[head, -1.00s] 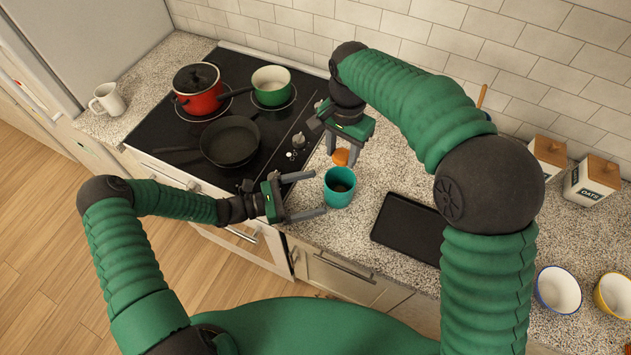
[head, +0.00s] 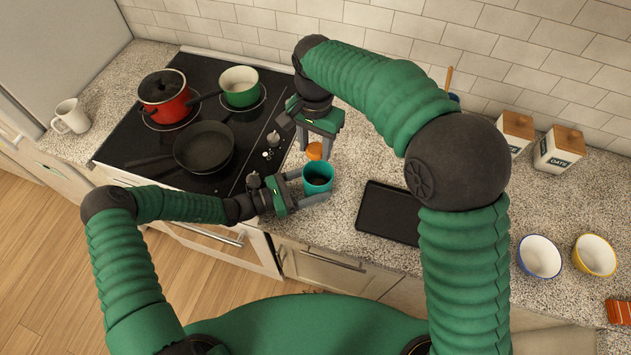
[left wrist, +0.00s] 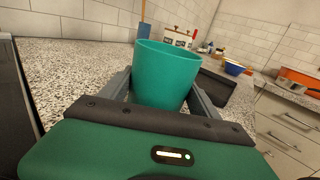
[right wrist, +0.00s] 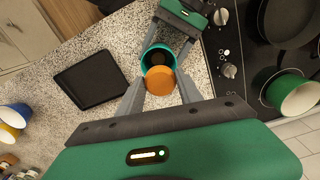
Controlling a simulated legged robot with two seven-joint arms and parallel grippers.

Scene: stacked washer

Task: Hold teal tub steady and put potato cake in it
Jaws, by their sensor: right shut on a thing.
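The teal tub (head: 318,181) stands upright on the speckled counter, right of the hob; it also shows in the left wrist view (left wrist: 165,75). Its inside looks dark and empty. My left gripper (head: 313,186) is open, with one finger on each side of the tub. Whether the fingers touch its wall I cannot tell. My right gripper (head: 315,150) points down just behind the tub, shut on the orange-brown round potato cake (head: 314,151). In the right wrist view the potato cake (right wrist: 160,80) sits between the fingertips and overlaps the tub's rim.
A black tray (head: 390,212) lies to the right of the tub. The hob at left bears a frying pan (head: 203,147), a red pot (head: 165,95) and a green pot (head: 240,87). Two bowls (head: 540,256) and white canisters (head: 559,149) stand farther right.

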